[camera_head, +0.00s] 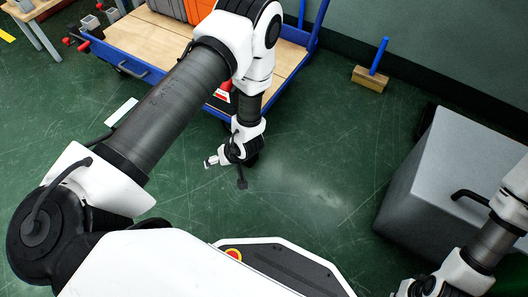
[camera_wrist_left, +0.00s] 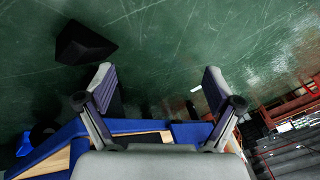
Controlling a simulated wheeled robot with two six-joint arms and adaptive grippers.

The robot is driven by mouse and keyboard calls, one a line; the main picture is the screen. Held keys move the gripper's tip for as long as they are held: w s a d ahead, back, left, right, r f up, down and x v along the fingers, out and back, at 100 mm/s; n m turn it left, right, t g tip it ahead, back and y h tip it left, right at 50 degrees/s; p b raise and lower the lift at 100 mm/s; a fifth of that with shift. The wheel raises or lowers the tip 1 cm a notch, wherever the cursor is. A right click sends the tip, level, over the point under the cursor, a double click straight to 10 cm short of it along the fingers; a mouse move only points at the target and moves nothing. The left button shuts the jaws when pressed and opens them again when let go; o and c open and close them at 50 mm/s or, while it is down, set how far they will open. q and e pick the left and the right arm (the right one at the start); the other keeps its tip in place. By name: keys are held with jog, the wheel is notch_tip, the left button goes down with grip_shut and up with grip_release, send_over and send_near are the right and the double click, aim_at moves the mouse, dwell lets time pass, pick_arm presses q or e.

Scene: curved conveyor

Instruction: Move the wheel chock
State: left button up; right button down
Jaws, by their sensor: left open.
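A black wedge-shaped wheel chock (camera_wrist_left: 85,43) lies on the green floor at the upper left of the left wrist view. It is apart from my left gripper (camera_wrist_left: 159,78), beyond and to the left of the left finger. In the head view my left gripper (camera_head: 212,162) hangs low over the floor in front of the blue cart. Its fingers are spread with nothing between them. In the head view I cannot make out the chock clearly; the left wrist may hide it. My right arm comes in at the lower right, and its gripper is not shown.
A blue cart (camera_head: 118,55) with a wooden deck and orange cases stands at the upper left. A grey box (camera_head: 440,190) stands at the right. The floor between is mostly clear.

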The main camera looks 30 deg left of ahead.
aim_at(254, 163)
pick_arm(q)
jog(key=w+d+f+n+b, duration=0.3)
jog(key=w+n, duration=0.1)
jog(key=w, duration=0.2)
jog(key=w+d+f+n+h+b, duration=0.1)
jog(key=w+d+f+n+b, duration=0.2)
jog(key=w, duration=0.4)
jog(key=shift+f+n, duration=0.4)
jog(key=shift+f, duration=0.3)
pick_arm(e)
notch_tip(254, 163, down, 7)
jog(key=shift+f, duration=0.15)
pick_arm(q)
jog(key=shift+d, duration=0.1)
pick_arm(e)
jog(key=shift+w, duration=0.1)
pick_arm(q)
jog(key=b+x, duration=0.5)
jog(key=x, duration=0.3)
jog(key=shift+w+d+b, duration=0.15)
jog(key=shift+d+b, duration=0.05)
jog(key=shift+b, duration=0.15)
pick_arm(e)
jog(key=shift+t, duration=0.3)
jog(key=f, duration=0.2)
jog(key=w+f, duration=0.1)
jog(key=f, duration=0.3)
jog(key=shift+w, duration=0.4)
jog(key=shift+r, duration=0.1)
